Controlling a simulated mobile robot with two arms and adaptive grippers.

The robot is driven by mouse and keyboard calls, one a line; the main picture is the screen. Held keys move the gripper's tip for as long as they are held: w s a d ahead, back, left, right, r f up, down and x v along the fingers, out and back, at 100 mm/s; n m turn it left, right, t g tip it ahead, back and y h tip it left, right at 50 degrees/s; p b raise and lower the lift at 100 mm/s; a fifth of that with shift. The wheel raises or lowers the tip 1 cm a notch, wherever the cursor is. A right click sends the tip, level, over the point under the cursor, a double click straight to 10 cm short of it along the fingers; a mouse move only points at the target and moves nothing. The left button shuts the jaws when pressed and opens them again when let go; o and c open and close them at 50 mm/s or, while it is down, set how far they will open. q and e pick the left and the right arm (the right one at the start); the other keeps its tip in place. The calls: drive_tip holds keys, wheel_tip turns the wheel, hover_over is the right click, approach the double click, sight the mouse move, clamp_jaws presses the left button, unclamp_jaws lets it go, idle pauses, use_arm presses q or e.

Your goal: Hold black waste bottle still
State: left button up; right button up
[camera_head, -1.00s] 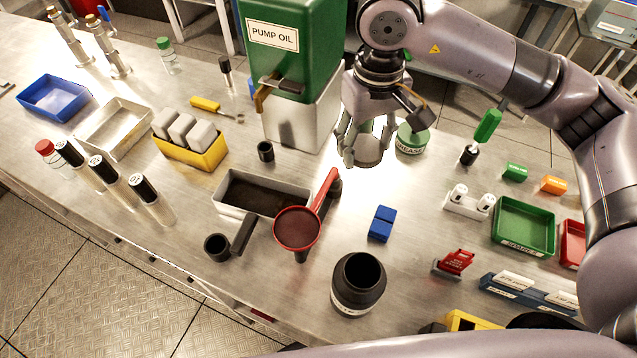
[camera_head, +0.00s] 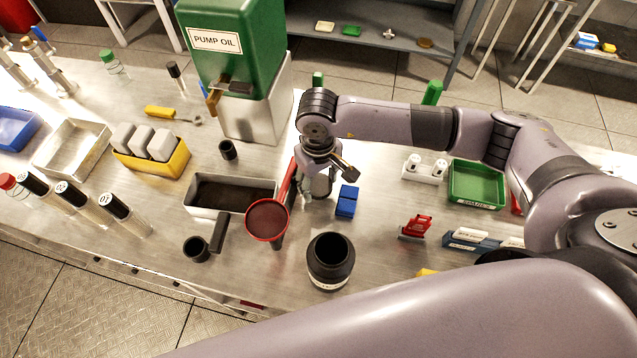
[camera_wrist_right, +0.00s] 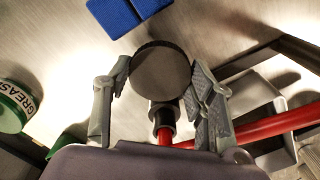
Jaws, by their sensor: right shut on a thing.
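The black waste bottle (camera_head: 330,268) stands upright on the bench in the head view, its round mouth open and uncovered. No gripper touches it. My right gripper (camera_head: 318,190) is above and behind it, beside the blue blocks. In the right wrist view its fingers (camera_wrist_right: 160,80) are shut on a round grey piece (camera_wrist_right: 160,70) with a ribbed rim. A red funnel (camera_head: 267,220) stands just left of the bottle, and its red handle (camera_wrist_right: 265,130) passes near the right finger in the wrist view. My left gripper is not in view.
Blue blocks (camera_head: 346,201) lie behind the bottle. A metal tray (camera_head: 200,210) and a black cup (camera_head: 196,249) are to its left; a red stand (camera_head: 416,227) is to its right. The green pump oil tank (camera_head: 225,50) rises at the back.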

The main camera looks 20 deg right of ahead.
sight(318, 185)
wheel_tip(318, 185, down, 3)
drive_tip(key=shift+r, duration=0.1)
drive_tip(key=shift+f, duration=0.2)
drive_tip(key=o, duration=1)
drive_tip(key=shift+r, duration=0.15)
